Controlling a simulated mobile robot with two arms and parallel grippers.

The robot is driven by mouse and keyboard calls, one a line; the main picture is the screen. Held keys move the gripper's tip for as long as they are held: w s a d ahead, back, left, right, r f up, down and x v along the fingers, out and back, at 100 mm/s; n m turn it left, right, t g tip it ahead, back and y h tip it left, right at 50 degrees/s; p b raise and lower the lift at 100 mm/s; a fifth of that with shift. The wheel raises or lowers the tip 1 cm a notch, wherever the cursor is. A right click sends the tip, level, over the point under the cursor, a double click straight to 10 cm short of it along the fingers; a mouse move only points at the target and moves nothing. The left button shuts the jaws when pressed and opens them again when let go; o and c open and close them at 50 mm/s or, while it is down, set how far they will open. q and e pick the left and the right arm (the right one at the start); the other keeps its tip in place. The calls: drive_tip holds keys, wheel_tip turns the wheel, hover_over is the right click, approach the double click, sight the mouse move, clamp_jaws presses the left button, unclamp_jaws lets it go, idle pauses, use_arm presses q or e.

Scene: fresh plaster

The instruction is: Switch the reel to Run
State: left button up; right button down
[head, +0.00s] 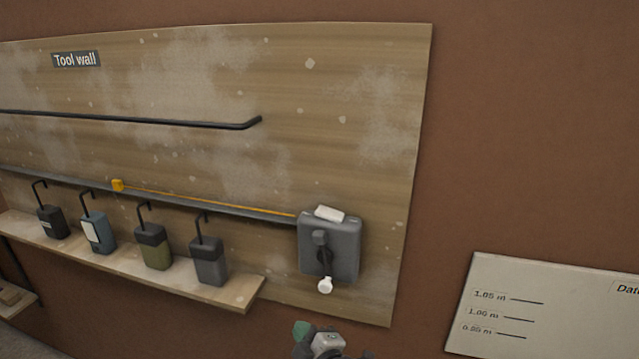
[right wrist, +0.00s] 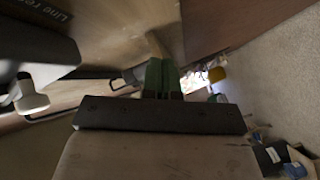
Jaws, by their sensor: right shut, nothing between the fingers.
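The reel (head: 341,240) is a grey box low on the right of the wooden tool wall. A dark lever (head: 323,257) on its front points down and ends in a white knob (head: 325,286). A yellow line (head: 210,202) runs left from the reel to a yellow block (head: 118,185). My right gripper (head: 302,331) is below the reel, apart from it, at the bottom edge of the head view. In the right wrist view its green fingers (right wrist: 160,72) are shut and empty; the reel (right wrist: 42,50) and white knob (right wrist: 30,98) are at the left. My left gripper is out of view.
Several hooked containers (head: 153,246) stand on a wooden shelf (head: 245,291) left of the reel. A dark rail (head: 180,122) crosses the board (head: 370,100) above. A pale panel with height marks (head: 560,290) is at the lower right. Bare brown wall lies between.

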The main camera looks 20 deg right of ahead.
drive_tip(key=a+r+n+t+y, duration=0.1)
drive_tip(key=a+r+n+y, duration=0.2)
drive_tip(key=r, duration=0.4)
drive_tip(key=a+r+n+t+y, duration=0.1)
drive_tip(key=a+r+n+y, duration=0.2)
drive_tip(key=r, duration=0.4)
drive_tip(key=a+r+n+t+y, duration=0.1)
drive_tip(key=r+n+t+y, duration=0.1)
drive_tip(key=r+n, duration=0.4)
drive_tip(key=s+a+r+n+g+y, duration=0.2)
drive_tip(key=a+r+n+g, duration=0.2)
drive_tip(key=n+g, duration=0.5)
drive_tip(key=s+a+r+n+g+y+p, duration=0.1)
drive_tip(key=a+r+n+g+y, duration=0.3)
drive_tip(key=n, duration=0.9)
drive_tip(key=s+a+r+n+g, duration=0.2)
drive_tip(key=a+r+n+g, duration=0.1)
drive_tip(key=n+g, duration=0.65)
drive_tip(key=w+d+r+n+t+h, duration=0.2)
drive_tip(key=d+r+h, duration=0.3)
drive_tip(key=d+h, duration=0.4)
drive_tip(key=w+d+r+n+t+h, duration=0.3)
drive_tip(key=w+d+r+n+h, duration=0.2)
drive_tip(key=d+h, duration=0.4)
drive_tip(key=d, duration=0.4)
drive_tip(key=shift+d+t+h, duration=0.3)
drive_tip(key=shift+d+t, duration=0.05)
drive_tip(key=shift+d, duration=0.05)
drive_tip(key=shift+w+n, duration=0.1)
drive_tip(key=shift+n, duration=0.15)
